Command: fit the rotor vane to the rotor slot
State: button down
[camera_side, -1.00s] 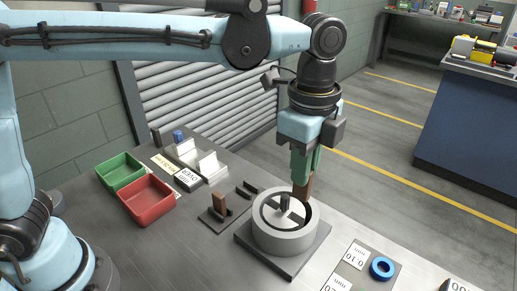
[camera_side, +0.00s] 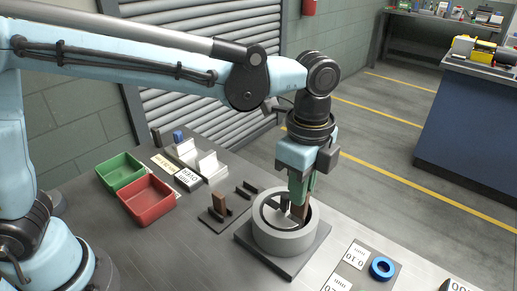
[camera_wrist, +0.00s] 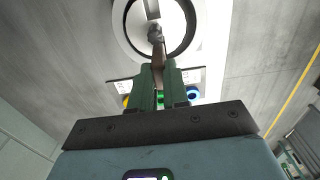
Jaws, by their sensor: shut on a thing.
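The rotor vane (camera_side: 301,213) is a flat brown plate held upright, its lower end inside the grey pump ring. My gripper (camera_side: 301,190) with green fingers is shut on it above the ring; it also shows in the wrist view (camera_wrist: 158,80), where the vane (camera_wrist: 158,62) points toward the rotor. The round grey pump housing (camera_side: 283,243) sits on a dark square plate. The rotor with its dark shaft (camera_side: 284,202) stands inside it. The rotor slot is partly hidden, and I cannot tell whether the vane is in it.
Another brown vane (camera_side: 220,204) stands in a dark holder left of the housing. A red bin (camera_side: 150,204) and a green bin (camera_side: 121,172) are at the left. A blue ring (camera_side: 382,268) lies on a labelled card at the right.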

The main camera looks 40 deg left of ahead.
jog(key=shift+r, duration=2.35)
send_over(298, 214)
jog(key=shift+w+a+f, duration=0.15)
jog(key=shift+w+f, duration=0.05)
jog(key=shift+f, duration=1.15)
jog(key=shift+w+a+f, duration=0.1)
jog(key=shift+w+f, duration=0.1)
jog(key=shift+f, duration=1.1)
jog(key=shift+f, duration=0.2)
jog(key=shift+f, duration=1.6)
jog(key=shift+f, duration=0.1)
jog(key=c, duration=1)
grip_release()
jog(key=shift+c, duration=0.2)
